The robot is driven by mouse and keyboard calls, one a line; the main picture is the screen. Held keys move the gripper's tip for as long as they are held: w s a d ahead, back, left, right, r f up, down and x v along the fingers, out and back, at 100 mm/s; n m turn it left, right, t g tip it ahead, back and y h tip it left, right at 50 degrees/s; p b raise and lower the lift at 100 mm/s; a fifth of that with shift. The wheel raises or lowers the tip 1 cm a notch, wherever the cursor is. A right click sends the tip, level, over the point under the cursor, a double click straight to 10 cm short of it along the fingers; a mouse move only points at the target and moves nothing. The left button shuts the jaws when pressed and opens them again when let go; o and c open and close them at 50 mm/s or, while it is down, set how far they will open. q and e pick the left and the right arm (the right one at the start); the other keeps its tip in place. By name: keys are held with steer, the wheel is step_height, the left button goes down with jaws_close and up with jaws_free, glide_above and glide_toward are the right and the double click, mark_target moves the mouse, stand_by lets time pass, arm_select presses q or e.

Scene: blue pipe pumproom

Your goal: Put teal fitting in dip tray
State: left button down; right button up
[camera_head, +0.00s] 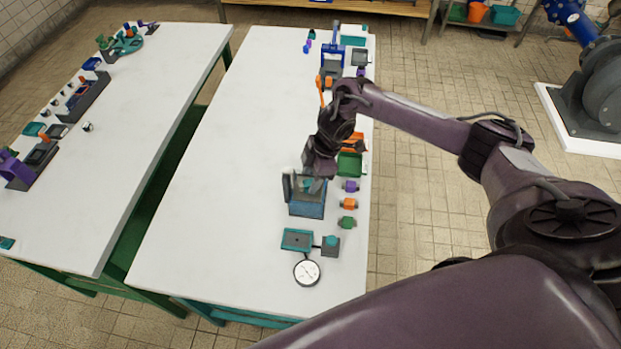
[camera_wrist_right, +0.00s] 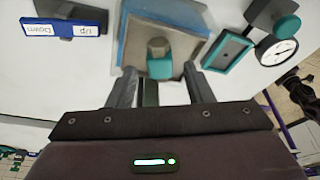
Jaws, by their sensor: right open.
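The teal fitting (camera_wrist_right: 158,66), with a grey-brown cap-like part, sits within the outline of the blue, grey-floored dip tray (camera_wrist_right: 138,24). In the head view the fitting (camera_head: 309,185) shows just below my right gripper, and the tray (camera_head: 307,211) stands near the right side of the white table. My right gripper (camera_head: 307,180) points down over the tray. In the right wrist view its two fingers (camera_wrist_right: 161,88) are apart, with the fitting between and just beyond them. I cannot tell whether they touch it. My left gripper is out of view.
Purple (camera_head: 350,186), orange (camera_head: 348,204) and green (camera_head: 347,221) fittings stand right of the tray. A green bin (camera_head: 349,164) is behind them. A teal-rimmed block (camera_head: 297,239) and a round gauge (camera_head: 307,272) lie in front. The table's left part is clear.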

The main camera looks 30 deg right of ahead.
steer(key=v, duration=1.1)
steer(key=shift+b, duration=0.4)
steer(key=shift+s+d, duration=0.1)
